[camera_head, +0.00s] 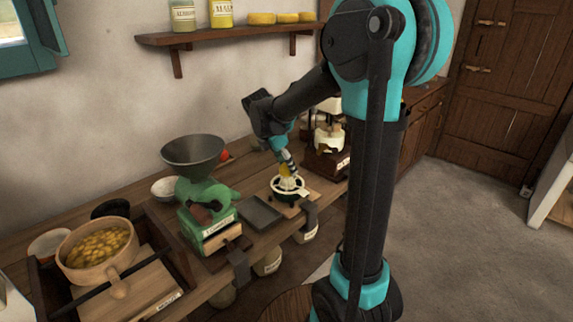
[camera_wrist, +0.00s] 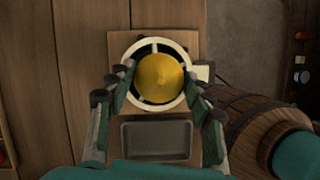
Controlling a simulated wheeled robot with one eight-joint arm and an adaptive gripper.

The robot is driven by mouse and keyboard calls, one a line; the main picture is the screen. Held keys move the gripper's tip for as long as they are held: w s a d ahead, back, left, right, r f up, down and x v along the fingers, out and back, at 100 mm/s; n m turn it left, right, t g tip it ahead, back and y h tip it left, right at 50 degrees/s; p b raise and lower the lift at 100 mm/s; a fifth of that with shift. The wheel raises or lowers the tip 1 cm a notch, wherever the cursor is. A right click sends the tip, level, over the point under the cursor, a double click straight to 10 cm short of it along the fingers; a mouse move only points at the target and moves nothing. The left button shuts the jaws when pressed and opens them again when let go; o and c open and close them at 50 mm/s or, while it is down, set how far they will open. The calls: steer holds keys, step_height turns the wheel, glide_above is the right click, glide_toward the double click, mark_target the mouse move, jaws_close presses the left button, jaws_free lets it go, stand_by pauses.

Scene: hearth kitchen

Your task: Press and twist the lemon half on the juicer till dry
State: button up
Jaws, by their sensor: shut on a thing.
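The lemon half (camera_wrist: 159,78) is a yellow dome seated in the middle of the juicer, as the wrist view shows. It also shows small and yellow in the head view (camera_head: 285,170). The juicer (camera_head: 290,188) has a pale round rim with dark openings and stands on a wooden board on the counter. My gripper (camera_wrist: 158,77) points straight down over the juicer, its two fingers at the left and right of the lemon half and shut on it. The reamer under the lemon and any juice are hidden.
A dark shallow tray (camera_wrist: 156,140) lies beside the juicer's board. A green grinder (camera_head: 208,208) with a grey hopper stands to the left in the head view. A wooden barrel (camera_wrist: 255,125) is at the right in the wrist view. A shelf (camera_head: 230,36) runs above the counter.

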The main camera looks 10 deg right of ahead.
steer(key=shift+f, duration=0.4)
stand_by(0.8)
